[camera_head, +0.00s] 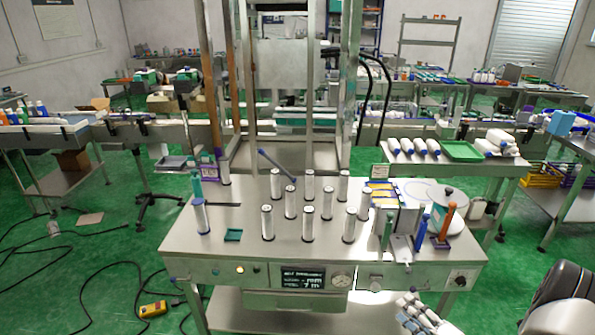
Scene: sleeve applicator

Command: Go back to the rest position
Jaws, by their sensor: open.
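The sleeve applicator bench (190,240) stands in the middle, with a steel top and a front panel (305,279) carrying a display, a gauge and knobs. Several white cylinders (267,222) with dark bases stand upright and apart on its top. A metal frame (309,90) with upright posts rises behind the bench top.
Cables (100,270) cross the green floor at left.

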